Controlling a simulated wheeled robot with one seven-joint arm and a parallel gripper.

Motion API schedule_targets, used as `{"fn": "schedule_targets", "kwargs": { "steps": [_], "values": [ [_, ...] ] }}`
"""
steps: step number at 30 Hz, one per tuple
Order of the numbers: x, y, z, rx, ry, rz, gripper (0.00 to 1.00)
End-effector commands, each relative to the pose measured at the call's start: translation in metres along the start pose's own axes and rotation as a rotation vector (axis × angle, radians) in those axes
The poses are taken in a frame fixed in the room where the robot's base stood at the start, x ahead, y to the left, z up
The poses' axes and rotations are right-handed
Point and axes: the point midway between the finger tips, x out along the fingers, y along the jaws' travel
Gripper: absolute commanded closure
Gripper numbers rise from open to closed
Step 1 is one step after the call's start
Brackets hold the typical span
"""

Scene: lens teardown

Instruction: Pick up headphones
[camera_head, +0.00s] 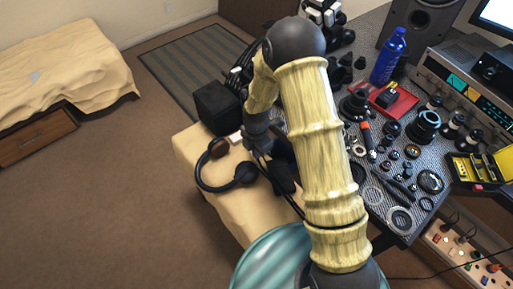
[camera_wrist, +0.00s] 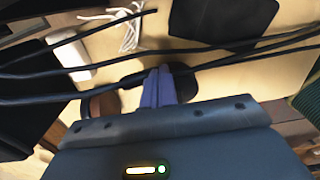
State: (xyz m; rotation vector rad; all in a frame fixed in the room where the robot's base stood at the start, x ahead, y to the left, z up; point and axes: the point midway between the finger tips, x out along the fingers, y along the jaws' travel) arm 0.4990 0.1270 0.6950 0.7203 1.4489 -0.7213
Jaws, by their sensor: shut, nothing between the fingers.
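The headphones (camera_head: 202,180) lie on the beige cloth-covered surface, left of my arm in the head view. They have a dark curved headband, a brownish ear cup at the back and a dark ear cup near my arm. In the wrist view, a brown rounded part (camera_wrist: 103,103) left of the fingers may be an ear cup; I cannot tell for sure. My gripper (camera_wrist: 158,76) shows its blue fingers together and empty, over a dark shape it partly hides. In the head view the fingertips are hidden by my arm.
Black cables (camera_wrist: 60,75) cross the wrist view near the fingertips. A white cord (camera_wrist: 125,30) lies beyond. A black box (camera_head: 216,107) stands behind the headphones. The workbench at right is crowded with lens parts, a blue bottle (camera_head: 389,56) and a red tray (camera_head: 395,103).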

Motion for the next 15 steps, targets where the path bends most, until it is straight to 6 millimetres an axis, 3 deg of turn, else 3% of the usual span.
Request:
{"fn": "schedule_targets", "kwargs": {
  "steps": [7, 15],
  "values": [
    [0.042, 0.000, 0.000, 0.001, 0.000, -0.001, 1.00],
    [0.055, 0.000, 0.000, 0.001, -0.001, 0.000, 1.00]
  ]
}}
